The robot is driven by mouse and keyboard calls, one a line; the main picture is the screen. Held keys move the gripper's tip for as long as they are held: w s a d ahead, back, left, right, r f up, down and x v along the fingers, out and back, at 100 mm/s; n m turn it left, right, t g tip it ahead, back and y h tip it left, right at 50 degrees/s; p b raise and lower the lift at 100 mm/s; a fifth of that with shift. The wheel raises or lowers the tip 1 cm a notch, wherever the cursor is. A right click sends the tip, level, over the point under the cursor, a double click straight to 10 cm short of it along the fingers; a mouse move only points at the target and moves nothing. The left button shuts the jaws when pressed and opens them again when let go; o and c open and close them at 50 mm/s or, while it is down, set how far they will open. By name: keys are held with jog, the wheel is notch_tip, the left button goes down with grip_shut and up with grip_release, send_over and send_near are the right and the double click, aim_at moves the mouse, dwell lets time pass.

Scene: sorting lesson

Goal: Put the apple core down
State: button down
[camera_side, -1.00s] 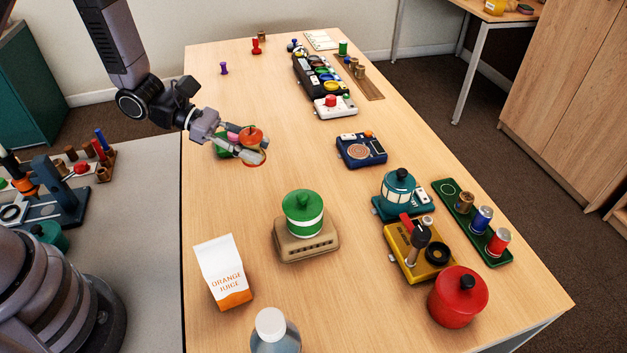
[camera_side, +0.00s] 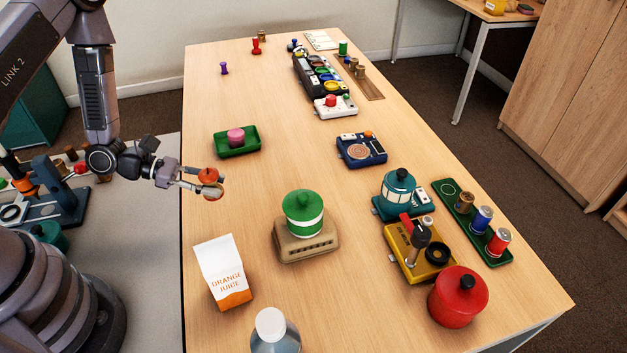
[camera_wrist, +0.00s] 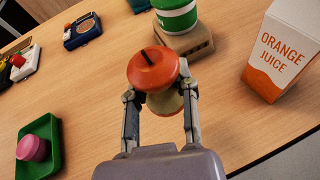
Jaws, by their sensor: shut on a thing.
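The apple core (camera_side: 208,177) has a red-orange top with a dark stem and a pale middle. It is held over the left part of the table, in front of the green tray. In the wrist view the apple core (camera_wrist: 153,70) sits between both fingers, stem up. My gripper (camera_side: 203,184) is shut on its pale waist; in the wrist view my gripper (camera_wrist: 160,102) has a finger on each side. The core looks raised above the table, but the exact height is hard to tell.
A green tray (camera_side: 250,149) with a pink knob (camera_side: 236,136) lies behind. An orange juice carton (camera_side: 222,270) and a green-lidded pot (camera_side: 304,214) on a tan base (camera_side: 309,248) stand nearer the camera. The table (camera_side: 285,150) is bare between the tray and the tan base.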

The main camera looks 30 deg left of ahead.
aim_at(224, 225)
notch_tip(224, 225, down, 9)
dwell(0.4)
jog(key=shift+f, duration=0.1)
jog(key=c, duration=0.8)
grip_release()
jog(key=shift+c, duration=0.2)
